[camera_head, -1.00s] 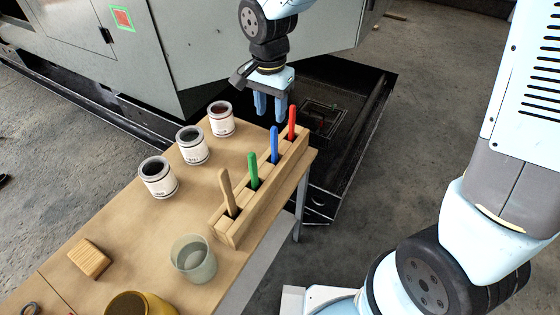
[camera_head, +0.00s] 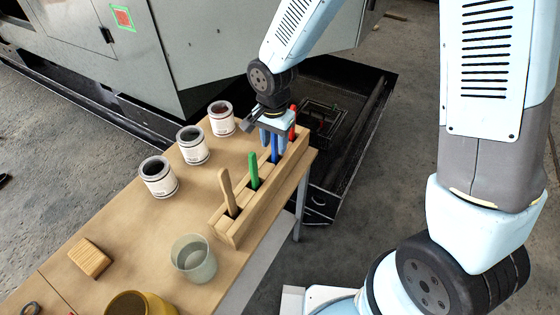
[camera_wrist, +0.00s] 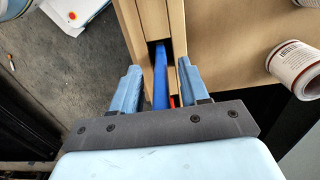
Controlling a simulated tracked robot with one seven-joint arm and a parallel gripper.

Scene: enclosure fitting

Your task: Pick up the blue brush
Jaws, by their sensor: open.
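The blue brush (camera_head: 274,147) stands upright in a slot of the wooden rack (camera_head: 228,228), between the green brush (camera_head: 253,170) and the red brush (camera_head: 293,118). My gripper (camera_head: 273,140) is open and low over the rack at the blue brush's top. In the wrist view the blue brush (camera_wrist: 161,85) lies between the two open fingers of my gripper (camera_wrist: 160,80), nearer neither clearly. In the head view the fingers partly hide the blue and red brushes.
A tan-handled brush (camera_head: 228,190) stands at the rack's near end. Three cans (camera_head: 158,177) line the table's left side. A clear cup (camera_head: 194,260), a wooden block (camera_head: 90,259) and a yellow container (camera_head: 140,304) stand nearer. The rack runs along the table's right edge.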

